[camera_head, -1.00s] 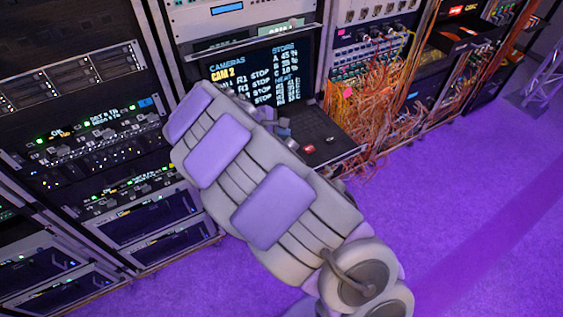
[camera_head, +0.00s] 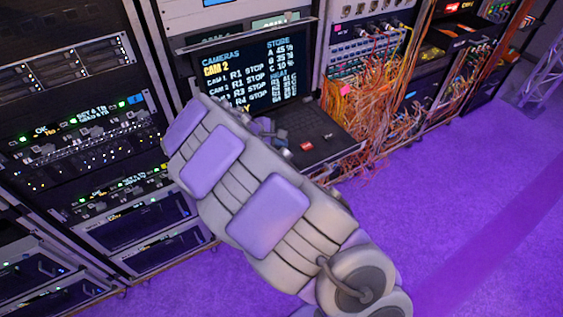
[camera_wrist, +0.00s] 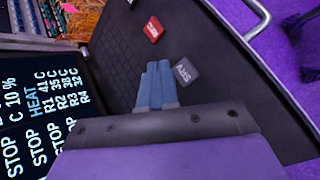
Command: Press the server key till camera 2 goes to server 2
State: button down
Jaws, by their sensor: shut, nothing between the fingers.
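A grey key marked "SRV" (camera_wrist: 186,71) stands on the dark keyboard tray (camera_wrist: 215,105). A red key (camera_wrist: 153,29) lies beyond it, and it also shows in the head view (camera_head: 306,146). My gripper (camera_wrist: 157,66) is shut and empty, its blue fingertips just left of the grey key. In the head view my arm hides part of the tray.
Racks with lit panels (camera_head: 90,125) stand left of the screen. Loose orange cables (camera_head: 375,115) hang close to the tray's right side. A metal handle (camera_wrist: 262,15) edges the tray. The purple floor (camera_head: 470,190) is open at right.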

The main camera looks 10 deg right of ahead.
aim_at(283, 156)
jog(key=shift+d+f, duration=0.25)
jog(key=shift+f, duration=1)
jog(key=shift+a+f, duration=0.1)
jog(key=shift+a, duration=0.1)
jog(key=shift+f, duration=0.2)
dwell(0.8)
jog(key=shift+f, duration=0.15)
jog(key=shift+f, duration=0.4)
dwell(0.7)
jog(key=shift+r, duration=0.1)
jog(key=shift+r+p, duration=0.7)
jog(key=shift+r, duration=0.05)
